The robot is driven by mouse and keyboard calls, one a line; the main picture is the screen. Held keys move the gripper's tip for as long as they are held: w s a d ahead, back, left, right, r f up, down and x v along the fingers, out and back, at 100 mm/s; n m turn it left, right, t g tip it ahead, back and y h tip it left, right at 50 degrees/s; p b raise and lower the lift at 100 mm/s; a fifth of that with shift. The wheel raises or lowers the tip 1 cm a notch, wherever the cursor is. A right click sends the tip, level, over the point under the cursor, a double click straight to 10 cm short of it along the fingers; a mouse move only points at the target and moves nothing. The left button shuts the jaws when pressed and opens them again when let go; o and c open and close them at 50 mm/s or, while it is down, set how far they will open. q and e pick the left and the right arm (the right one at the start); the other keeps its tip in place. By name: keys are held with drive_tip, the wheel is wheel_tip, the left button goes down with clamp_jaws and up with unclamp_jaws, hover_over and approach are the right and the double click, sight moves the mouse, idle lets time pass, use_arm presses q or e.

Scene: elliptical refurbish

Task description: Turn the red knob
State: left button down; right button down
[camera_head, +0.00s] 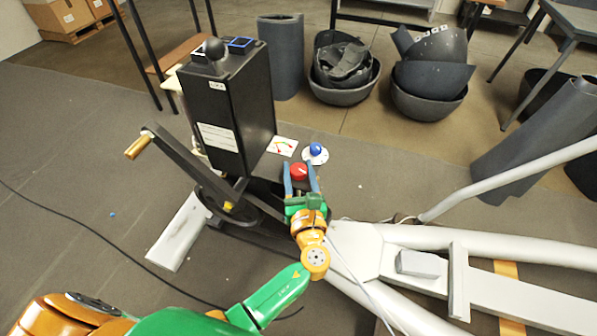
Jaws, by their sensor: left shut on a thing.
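The red knob (298,170) sits on the dark panel beside the black box. My left gripper (301,178) reaches it from the front, with one blue finger on each side of the knob. The fingers are shut on the knob, and their tips partly hide its sides. The green and orange left arm comes in from the lower left. My right gripper is not in view.
A blue knob (316,150) stands just behind and right of the red one. A small gauge label (282,146) is beside it. The black box (228,110) with a lever rises at the left. A crank handle (138,146) sticks out further left. White frame tubes (480,245) fill the right.

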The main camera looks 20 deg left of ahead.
use_arm(q)
drive_tip(key=shift+n+y, duration=0.3)
drive_tip(key=shift+y, duration=0.2)
drive_tip(key=shift+c, duration=1.5)
unclamp_jaws()
drive_tip(key=shift+w, duration=0.1)
